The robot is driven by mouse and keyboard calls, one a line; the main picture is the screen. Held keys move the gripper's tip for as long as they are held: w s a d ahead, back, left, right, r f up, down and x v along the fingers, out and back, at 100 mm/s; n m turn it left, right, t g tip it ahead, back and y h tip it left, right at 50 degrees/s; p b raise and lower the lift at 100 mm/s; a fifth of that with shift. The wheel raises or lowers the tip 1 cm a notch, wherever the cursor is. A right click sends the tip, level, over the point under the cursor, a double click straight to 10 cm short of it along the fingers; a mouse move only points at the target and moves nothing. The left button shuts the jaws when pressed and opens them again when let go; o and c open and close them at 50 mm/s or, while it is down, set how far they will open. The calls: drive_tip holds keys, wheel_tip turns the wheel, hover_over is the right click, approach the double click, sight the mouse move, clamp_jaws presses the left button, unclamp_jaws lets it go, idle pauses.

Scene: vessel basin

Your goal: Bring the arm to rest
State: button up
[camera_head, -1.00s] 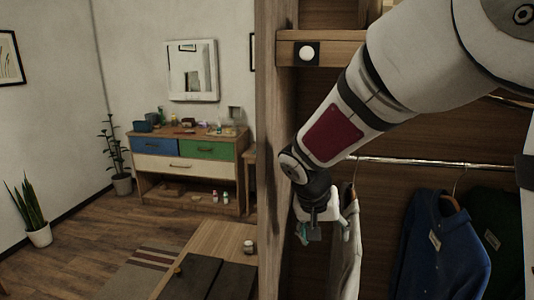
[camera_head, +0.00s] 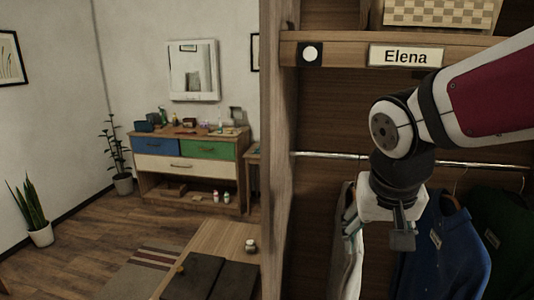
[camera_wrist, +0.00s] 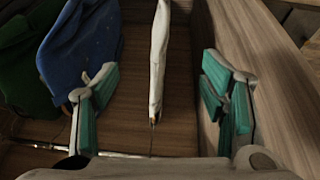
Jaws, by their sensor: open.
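My gripper (camera_head: 375,232) is in front of the open wardrobe in the head view, pointing down near the hanging clothes. In the wrist view my gripper (camera_wrist: 160,95) has its teal-padded fingers spread wide apart. Nothing is held between them. A light grey garment (camera_wrist: 157,60) hangs beyond the gap between the fingers; in the head view this garment (camera_head: 347,262) is partly behind the gripper. I cannot tell whether a finger touches it. My arm comes in from the right, bent at the wrist joint.
A blue shirt (camera_head: 447,250) and a dark green garment (camera_head: 508,225) hang from the metal rail (camera_head: 325,155). The wardrobe's side panel (camera_head: 277,150) stands left. A dresser (camera_head: 190,165) is far off.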

drive_tip(key=s+r+n+t+y, duration=0.1)
drive_tip(key=s+r+n, duration=0.1)
drive_tip(key=s, duration=1.1)
drive_tip(key=shift+d+y, duration=0.25)
drive_tip(key=shift+y, duration=0.05)
drive_tip(key=shift+r, duration=0.15)
idle(0.3)
